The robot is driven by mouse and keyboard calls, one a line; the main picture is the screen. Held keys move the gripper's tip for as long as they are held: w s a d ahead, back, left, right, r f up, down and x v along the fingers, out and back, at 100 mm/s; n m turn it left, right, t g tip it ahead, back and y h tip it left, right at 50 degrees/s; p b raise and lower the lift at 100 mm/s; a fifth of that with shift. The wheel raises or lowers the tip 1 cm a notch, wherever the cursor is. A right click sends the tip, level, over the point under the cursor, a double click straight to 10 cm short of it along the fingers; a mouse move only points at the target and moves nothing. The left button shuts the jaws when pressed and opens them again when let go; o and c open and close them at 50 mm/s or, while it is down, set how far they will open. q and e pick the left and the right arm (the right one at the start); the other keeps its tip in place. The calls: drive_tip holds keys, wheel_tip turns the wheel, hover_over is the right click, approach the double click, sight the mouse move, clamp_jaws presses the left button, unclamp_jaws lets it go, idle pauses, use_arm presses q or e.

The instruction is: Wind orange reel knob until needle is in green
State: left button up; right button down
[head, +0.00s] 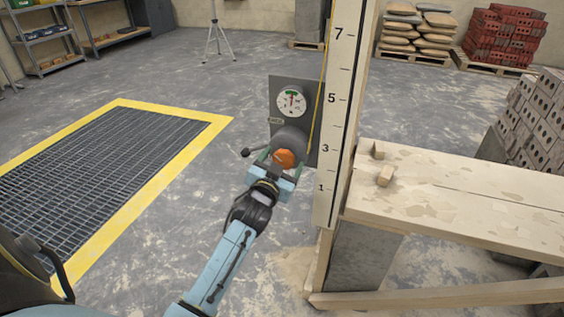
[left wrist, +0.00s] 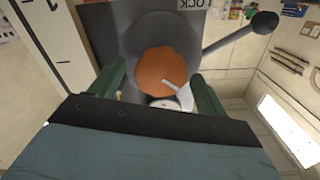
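The orange reel knob (head: 284,159) sits on the front of a grey reel drum (head: 291,138) on a dark plate. Above it is a round white gauge (head: 291,102) with a green band at the top; its red needle points roughly up, at or close to the green. My left gripper (head: 274,170) is at the knob. In the left wrist view the orange knob (left wrist: 166,72) lies between the green fingers (left wrist: 160,90), with a visible gap at the left finger, so the gripper looks open. A white mark shows on the knob. My right gripper is out of view.
A lever with a black ball (head: 246,153) sticks out left of the drum. A tall numbered board (head: 335,130) stands right of it, beside a wooden plank bench (head: 450,195). A yellow-edged floor grate (head: 110,170) lies at left.

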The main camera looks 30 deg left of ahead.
use_arm(q)
drive_tip(key=shift+s, duration=0.1)
drive_tip(key=shift+s, duration=0.2)
drive_tip(key=p+v, duration=0.3)
drive_tip(key=v, duration=1)
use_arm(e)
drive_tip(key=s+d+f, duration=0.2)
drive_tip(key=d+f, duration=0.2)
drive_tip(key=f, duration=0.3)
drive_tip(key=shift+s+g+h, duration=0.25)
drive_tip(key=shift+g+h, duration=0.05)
use_arm(q)
drive_tip(key=shift+w+r, duration=0.1)
drive_tip(key=shift+w, duration=0.05)
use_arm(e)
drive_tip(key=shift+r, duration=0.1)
